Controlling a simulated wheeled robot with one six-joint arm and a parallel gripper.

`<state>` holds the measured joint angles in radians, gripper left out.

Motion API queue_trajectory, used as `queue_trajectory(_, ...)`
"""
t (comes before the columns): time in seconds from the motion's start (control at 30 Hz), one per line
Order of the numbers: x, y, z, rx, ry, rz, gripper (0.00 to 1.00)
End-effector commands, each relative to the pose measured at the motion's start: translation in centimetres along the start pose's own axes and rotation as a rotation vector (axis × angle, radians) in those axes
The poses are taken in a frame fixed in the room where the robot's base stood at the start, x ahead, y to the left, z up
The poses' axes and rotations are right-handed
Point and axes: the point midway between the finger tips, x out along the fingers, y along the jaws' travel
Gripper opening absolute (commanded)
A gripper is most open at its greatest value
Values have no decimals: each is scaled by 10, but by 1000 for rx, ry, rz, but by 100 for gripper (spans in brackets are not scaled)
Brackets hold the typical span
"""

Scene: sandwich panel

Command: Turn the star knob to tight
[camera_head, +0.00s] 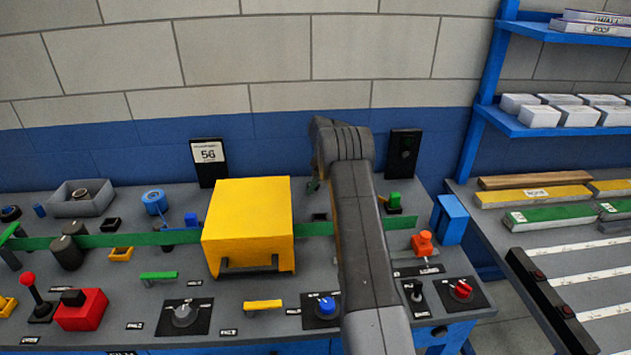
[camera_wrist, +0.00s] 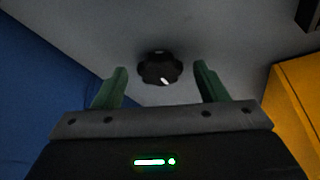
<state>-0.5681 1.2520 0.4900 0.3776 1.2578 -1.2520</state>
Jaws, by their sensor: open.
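The star knob (camera_wrist: 153,72) is black and lobed, with a white mark at its lower right edge, and sits on a grey surface in the wrist view. My gripper (camera_wrist: 161,67) is open and empty, its green fingers apart on either side of the knob in that view. The fingers do not appear to touch it; the depth between them is hard to judge. In the head view my arm stands over the panel, and I cannot make out the star knob, probably hidden by the arm. No tight label is readable.
A yellow box (camera_head: 248,222) stands close left of my arm, and yellow shows at right in the wrist view (camera_wrist: 298,95). A black upright panel (camera_head: 403,154) and an orange knob (camera_head: 423,243) are right of the arm. A red lever (camera_head: 29,281) and several dials crowd the bench.

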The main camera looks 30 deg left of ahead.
Motion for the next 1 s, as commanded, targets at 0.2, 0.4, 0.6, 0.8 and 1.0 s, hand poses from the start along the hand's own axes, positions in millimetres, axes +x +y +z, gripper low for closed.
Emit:
queue_trajectory(0.2,0,0,0,0,0,0,55)
queue_trajectory(0.4,0,0,0,0,0,0,22)
queue_trajectory(0.6,0,0,0,11,0,6,22)
queue_trajectory(0.8,1,-1,0,76,1,33,22)
queue_trajectory(1.0,2,-2,0,207,1,89,22)
